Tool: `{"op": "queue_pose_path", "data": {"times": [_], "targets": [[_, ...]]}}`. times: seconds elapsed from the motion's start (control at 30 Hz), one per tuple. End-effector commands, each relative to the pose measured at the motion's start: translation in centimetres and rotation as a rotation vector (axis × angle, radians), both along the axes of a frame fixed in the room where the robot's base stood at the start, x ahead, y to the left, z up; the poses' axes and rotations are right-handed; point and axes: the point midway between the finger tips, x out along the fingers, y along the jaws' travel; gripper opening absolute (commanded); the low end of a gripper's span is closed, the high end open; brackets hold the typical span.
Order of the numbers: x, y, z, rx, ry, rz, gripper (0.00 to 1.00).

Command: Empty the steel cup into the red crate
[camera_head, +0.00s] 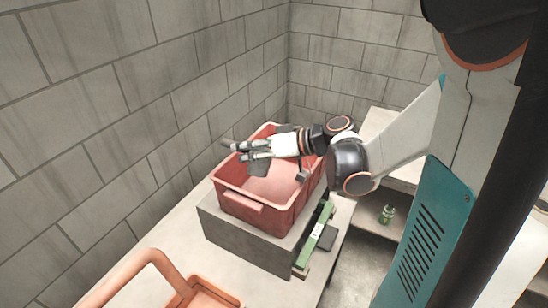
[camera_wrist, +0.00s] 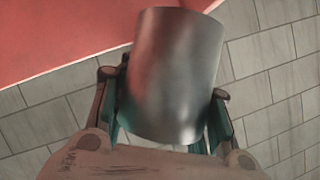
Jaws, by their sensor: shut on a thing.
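The red crate (camera_head: 246,205) stands on a grey block on the bench in the head view, open at the top. Its red wall (camera_wrist: 60,30) fills the upper left of the wrist view. My gripper (camera_head: 240,150) is over the crate. In the wrist view my gripper (camera_wrist: 165,105) is shut on the steel cup (camera_wrist: 175,75), with a finger on each side of it. The cup is tilted in that view, and I cannot see into it. The crate's contents are not clear.
A grey block (camera_head: 240,240) bears the crate. A green can (camera_head: 387,214) stands on a shelf at right. Block walls close off the left and back.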

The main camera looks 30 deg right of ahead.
Motion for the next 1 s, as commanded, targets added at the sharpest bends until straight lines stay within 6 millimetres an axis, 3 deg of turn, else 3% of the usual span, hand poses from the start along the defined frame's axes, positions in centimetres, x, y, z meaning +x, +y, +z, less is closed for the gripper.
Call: {"op": "queue_pose_path", "data": {"times": [1.0], "targets": [[1.0, -1.5, 0.9, 0.223, 0.147, 0.000, 0.00]]}}
